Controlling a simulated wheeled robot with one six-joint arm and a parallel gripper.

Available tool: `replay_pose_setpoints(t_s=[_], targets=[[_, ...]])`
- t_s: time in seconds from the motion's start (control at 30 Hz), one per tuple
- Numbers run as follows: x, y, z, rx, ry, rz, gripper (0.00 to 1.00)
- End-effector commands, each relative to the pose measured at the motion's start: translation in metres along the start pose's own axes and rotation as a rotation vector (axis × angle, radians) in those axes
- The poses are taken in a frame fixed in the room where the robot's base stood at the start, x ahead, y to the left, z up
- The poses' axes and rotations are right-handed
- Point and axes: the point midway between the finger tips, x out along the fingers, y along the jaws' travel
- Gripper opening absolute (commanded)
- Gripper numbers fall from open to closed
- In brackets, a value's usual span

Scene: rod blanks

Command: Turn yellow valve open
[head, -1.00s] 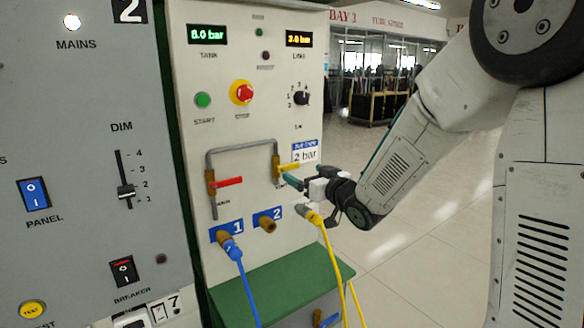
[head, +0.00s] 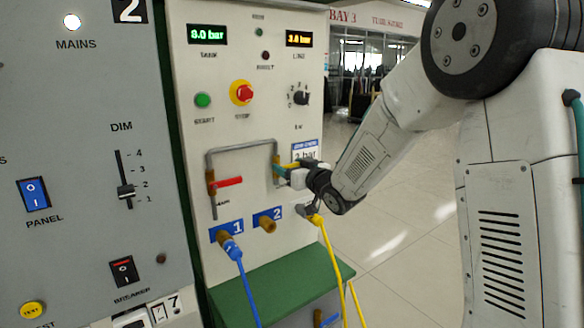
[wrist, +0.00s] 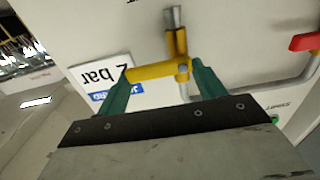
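The yellow valve handle (wrist: 155,71) sticks out sideways from its brass valve body on the pipe in the wrist view. It lies crosswise between the two teal fingers of my gripper (wrist: 160,78), which stand wide apart near its two ends. I cannot tell whether either finger touches it. In the head view my gripper (head: 282,172) is at the yellow valve on the panel's right side. There the gripper largely hides the handle, and the brass valve body (head: 276,161) shows beside it.
A red valve handle (head: 228,182) is on the same grey pipe (head: 240,145), to the left. A "2 bar" label (wrist: 103,76) is beside the yellow handle. Blue (head: 238,262) and yellow (head: 334,262) hoses hang below. A green ledge (head: 270,285) juts out under the panel.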

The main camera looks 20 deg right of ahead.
Motion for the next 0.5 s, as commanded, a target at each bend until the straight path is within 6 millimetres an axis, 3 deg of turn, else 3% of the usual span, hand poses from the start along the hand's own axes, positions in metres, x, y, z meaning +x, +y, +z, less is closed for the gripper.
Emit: replay_pose_setpoints(t_s=[0.5], targets=[[0.0000,-0.0008,-0.0036,-0.112,0.001,0.001,0.46]])
